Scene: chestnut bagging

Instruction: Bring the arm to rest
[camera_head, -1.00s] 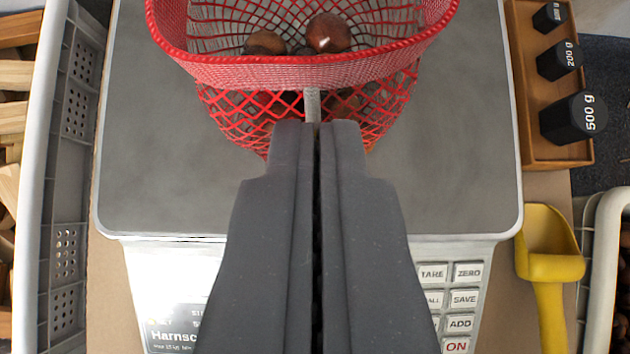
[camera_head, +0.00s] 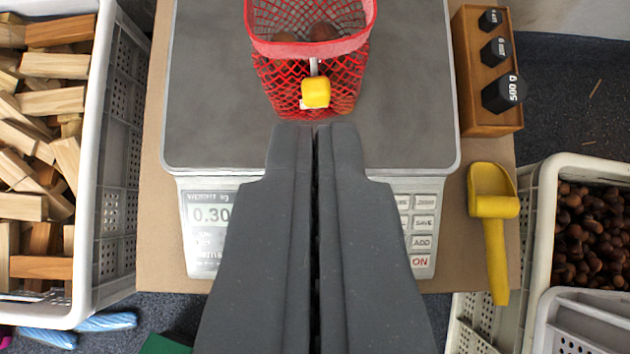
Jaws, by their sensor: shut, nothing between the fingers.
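My gripper (camera_head: 315,128) is shut and empty, with its dark fingers pressed together in the lower middle of the view. Its tips point at a red mesh bag (camera_head: 262,85) with a red rim and stand apart from it in the picture. The bag stands on the grey plate of a scale (camera_head: 215,110) and holds brown chestnuts (camera_head: 322,32). A yellow tag (camera_head: 316,92) hangs on its near side. The scale's display reads about 0.30, partly hidden by my gripper.
A crate (camera_head: 95,130) of wood blocks stands at the left. At the right are a yellow scoop (camera_head: 492,205), a wooden weight holder (camera_head: 478,110) with black weights, and a white crate (camera_head: 545,185) of chestnuts. The scale plate beside the bag is clear.

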